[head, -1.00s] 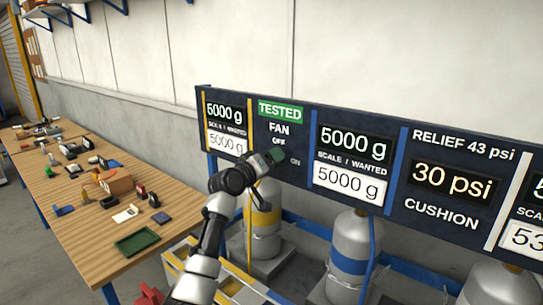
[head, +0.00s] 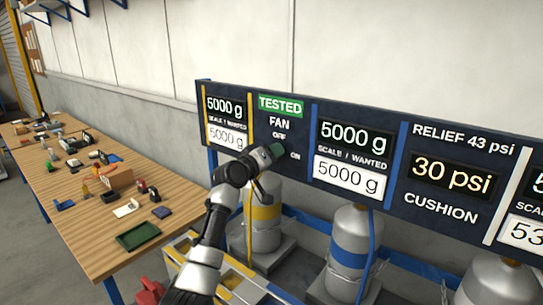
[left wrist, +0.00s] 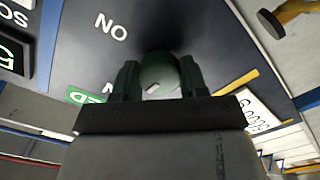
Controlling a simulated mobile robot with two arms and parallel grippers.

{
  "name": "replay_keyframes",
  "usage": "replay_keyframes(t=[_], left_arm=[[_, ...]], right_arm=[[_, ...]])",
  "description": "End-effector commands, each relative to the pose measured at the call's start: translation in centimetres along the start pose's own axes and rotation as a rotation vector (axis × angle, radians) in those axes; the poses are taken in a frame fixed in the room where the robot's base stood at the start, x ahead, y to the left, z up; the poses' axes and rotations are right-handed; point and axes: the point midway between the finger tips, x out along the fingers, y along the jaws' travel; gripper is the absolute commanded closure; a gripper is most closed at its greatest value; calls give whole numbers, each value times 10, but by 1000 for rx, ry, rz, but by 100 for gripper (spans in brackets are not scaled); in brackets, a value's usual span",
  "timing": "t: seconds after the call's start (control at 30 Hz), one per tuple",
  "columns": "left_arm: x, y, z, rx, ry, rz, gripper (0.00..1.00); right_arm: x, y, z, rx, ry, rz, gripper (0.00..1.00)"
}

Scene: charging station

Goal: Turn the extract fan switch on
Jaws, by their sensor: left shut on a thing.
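The fan panel (head: 262,133) on the dark board carries a green TESTED sign (head: 280,105), the word FAN, and the labels OFF and ON. My left gripper (head: 277,153) is at this panel, just below OFF and left of ON. In the left wrist view, its two dark fingers stand on either side of a rounded green fan switch knob (left wrist: 160,72) with a small pale mark. The gripper is shut on the knob. In the head view the gripper mostly hides the knob, so its exact setting cannot be told. My right gripper is not in view.
Scale displays (head: 354,138) flank the fan panel, with a 30 psi CUSHION display (head: 454,182) farther right. Grey cylinders (head: 351,246) stand below the board. A wooden table (head: 90,232) with a green tray (head: 138,236) and several small items is at left.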

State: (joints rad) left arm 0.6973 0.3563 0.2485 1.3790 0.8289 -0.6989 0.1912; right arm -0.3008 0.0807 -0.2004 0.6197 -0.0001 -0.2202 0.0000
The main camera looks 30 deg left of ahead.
Motion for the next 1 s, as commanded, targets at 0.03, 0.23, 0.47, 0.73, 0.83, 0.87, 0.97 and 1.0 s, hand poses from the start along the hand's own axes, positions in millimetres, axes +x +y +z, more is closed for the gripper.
replay_keyframes(t=[0.03,0.23,0.47,0.73,0.83,0.87,0.97,1.0], left_arm=[[0,-2,2,14,-1,-1,81],[0,-4,4,109,-2,-1,80],[0,-5,4,299,-2,-1,80],[0,-3,3,557,-1,-1,80],[0,-3,2,651,-2,-1,80],[0,-2,3,680,-3,-1,80],[0,-2,2,775,-2,-1,80],[0,-2,2,813,-3,-1,80]], right_arm=[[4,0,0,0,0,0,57],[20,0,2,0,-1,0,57],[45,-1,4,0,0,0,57],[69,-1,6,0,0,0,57],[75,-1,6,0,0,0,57],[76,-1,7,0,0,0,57],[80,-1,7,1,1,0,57],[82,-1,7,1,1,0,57]])
